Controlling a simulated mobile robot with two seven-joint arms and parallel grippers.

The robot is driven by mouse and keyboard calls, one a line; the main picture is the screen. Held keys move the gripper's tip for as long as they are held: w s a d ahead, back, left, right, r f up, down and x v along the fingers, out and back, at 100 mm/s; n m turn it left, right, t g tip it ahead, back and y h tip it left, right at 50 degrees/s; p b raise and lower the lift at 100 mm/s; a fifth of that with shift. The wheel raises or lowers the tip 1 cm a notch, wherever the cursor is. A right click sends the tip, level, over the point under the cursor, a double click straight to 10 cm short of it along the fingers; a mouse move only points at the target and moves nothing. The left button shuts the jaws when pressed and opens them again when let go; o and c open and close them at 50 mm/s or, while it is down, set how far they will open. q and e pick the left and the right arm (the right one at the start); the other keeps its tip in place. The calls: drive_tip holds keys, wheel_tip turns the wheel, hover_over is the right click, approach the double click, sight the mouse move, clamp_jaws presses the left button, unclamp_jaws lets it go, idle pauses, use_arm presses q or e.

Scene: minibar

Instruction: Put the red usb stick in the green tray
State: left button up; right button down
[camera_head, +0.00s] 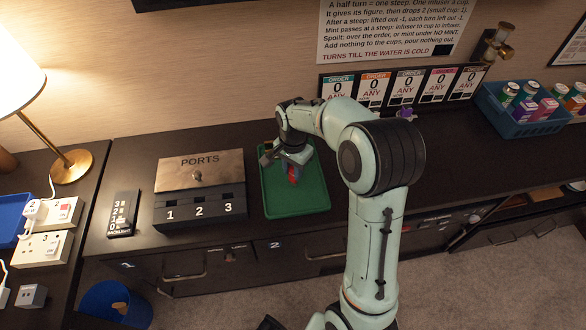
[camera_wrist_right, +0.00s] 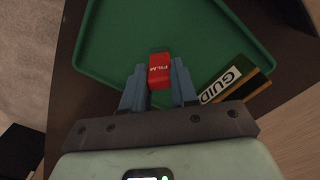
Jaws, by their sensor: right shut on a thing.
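The green tray (camera_head: 311,202) lies on the dark counter, right of the ports box; in the right wrist view its floor (camera_wrist_right: 215,38) fills the upper part. My right gripper (camera_head: 292,168) is over the tray. It is shut on the red usb stick (camera_wrist_right: 159,70), a small red block with white lettering that seems to read FILM. The stick also shows as a red patch below the gripper (camera_head: 293,176). I cannot tell whether it touches the tray floor. My left gripper is not in view.
A card marked GUID (camera_wrist_right: 236,80) lies at the tray's side, partly hidden by my gripper. The ports box (camera_head: 200,170) and a small numbered switch panel (camera_head: 123,214) stand to the left. A blue crate of cans and cartons (camera_head: 509,124) stands at the right.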

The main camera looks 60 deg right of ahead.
drive_tip(key=c, duration=1.3)
unclamp_jaws()
drive_tip(key=shift+f, duration=0.15)
drive_tip(key=o, duration=0.4)
wheel_tip(320, 180, up, 12)
drive_tip(key=shift+r+p, duration=0.2)
drive_tip(key=shift+p, duration=0.8)
